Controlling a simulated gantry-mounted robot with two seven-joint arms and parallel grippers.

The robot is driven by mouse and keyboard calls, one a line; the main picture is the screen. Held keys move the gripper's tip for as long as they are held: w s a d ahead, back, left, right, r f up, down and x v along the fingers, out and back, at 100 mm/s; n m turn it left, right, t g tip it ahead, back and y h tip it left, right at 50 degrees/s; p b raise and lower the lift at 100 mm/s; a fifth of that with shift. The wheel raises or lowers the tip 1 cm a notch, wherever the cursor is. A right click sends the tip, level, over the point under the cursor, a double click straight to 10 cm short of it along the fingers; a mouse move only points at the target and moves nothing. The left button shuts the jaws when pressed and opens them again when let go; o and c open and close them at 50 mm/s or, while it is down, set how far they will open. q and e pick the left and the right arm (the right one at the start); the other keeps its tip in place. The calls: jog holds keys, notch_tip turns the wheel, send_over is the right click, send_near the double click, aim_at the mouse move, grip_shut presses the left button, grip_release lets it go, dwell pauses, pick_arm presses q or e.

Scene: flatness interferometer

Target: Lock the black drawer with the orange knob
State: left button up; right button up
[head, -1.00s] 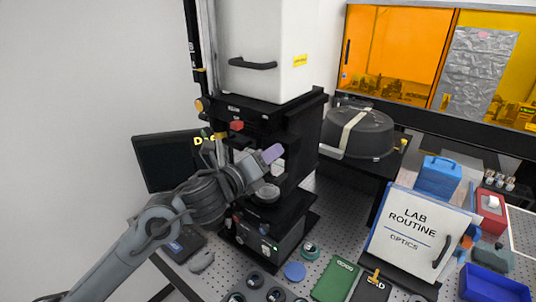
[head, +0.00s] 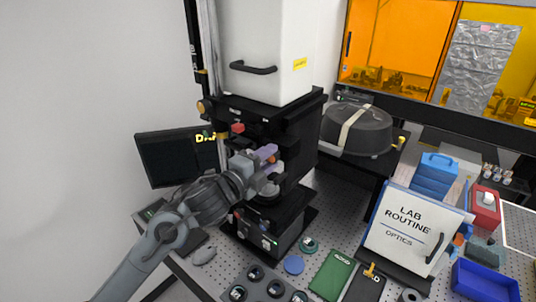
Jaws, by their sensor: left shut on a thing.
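The flatness interferometer stands in the middle of the head view, with a white upper housing (head: 262,40) above a black frame (head: 300,125). My left gripper (head: 271,159) is at the front of the black middle section, its purple finger pads closed together. A small orange piece, the orange knob (head: 273,158), shows between the fingertips, and the gripper is shut on it. The black drawer itself is mostly hidden behind the gripper, so I cannot tell its exact position. My right gripper is out of view.
A red knob (head: 238,127) sits above the gripper. A round metal stage (head: 268,188) is just below it. A dark monitor (head: 168,158) stands at the left. A covered round instrument (head: 357,132) and the lab routine binder (head: 408,229) are at the right. Several round parts lie in front.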

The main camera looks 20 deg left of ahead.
pick_arm(q)
jog(key=shift+n, duration=0.7)
jog(key=o, duration=1)
jog(key=shift+o, duration=0.2)
jog(key=b+v, duration=0.1)
jog(key=v, duration=0.9)
jog(key=shift+s+a, duration=0.15)
jog(key=shift+s, duration=0.25)
